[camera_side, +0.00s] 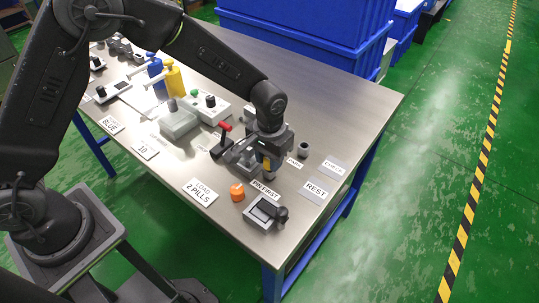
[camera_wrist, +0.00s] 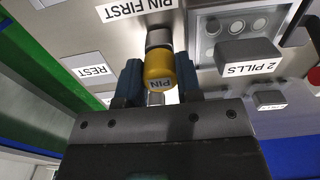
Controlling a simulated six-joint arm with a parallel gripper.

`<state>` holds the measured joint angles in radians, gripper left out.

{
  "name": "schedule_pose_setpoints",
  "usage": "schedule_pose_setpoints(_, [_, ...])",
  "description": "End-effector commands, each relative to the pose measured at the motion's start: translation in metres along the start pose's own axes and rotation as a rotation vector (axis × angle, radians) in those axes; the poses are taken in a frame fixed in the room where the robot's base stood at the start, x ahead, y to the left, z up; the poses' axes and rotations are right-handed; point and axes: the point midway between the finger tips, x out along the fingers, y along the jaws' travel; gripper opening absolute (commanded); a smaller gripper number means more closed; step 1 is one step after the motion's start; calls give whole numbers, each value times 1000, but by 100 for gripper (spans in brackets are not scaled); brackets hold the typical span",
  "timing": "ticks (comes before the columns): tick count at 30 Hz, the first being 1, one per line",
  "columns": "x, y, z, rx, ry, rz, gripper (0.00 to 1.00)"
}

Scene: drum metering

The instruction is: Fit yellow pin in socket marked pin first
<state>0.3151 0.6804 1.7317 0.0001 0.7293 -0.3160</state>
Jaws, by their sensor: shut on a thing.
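In the wrist view the pin sits between the two blue-grey fingers. A grey cylindrical part (camera_wrist: 159,38) shows just beyond it, close to the PIN FIRST label (camera_wrist: 137,8); I cannot tell whether this is the socket or the pin's own shank. In the side view my gripper (camera_side: 267,163) is low over the table behind the PIN FIRST label (camera_side: 265,189), with a bit of yellow between its fingers. The socket opening is hidden.
An orange knob (camera_side: 237,192) and a small dark-faced device (camera_side: 266,212) stand in front of my gripper. A red-handled lever (camera_side: 223,130) is close on its left. A dark cylinder (camera_side: 304,149) stands to the right. The REST plate (camera_side: 316,191) is bare.

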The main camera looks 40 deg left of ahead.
Motion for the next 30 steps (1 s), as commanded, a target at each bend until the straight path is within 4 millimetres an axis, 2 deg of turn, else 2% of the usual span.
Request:
schedule_pose_setpoints(6, [6, 0, 0, 0, 0, 0, 0])
schedule_pose_setpoints(7, [5, 0, 0, 0, 0, 0, 35])
schedule_pose_setpoints(15, [5, 0, 0, 0, 0, 0, 61])
schedule_pose_setpoints(24, [2, 0, 0, 0, 1, 0, 62])
schedule_pose_setpoints(26, [-3, 0, 0, 0, 2, 1, 62])
schedule_pose_setpoints(30, [-25, 0, -1, 0, 5, 2, 62])
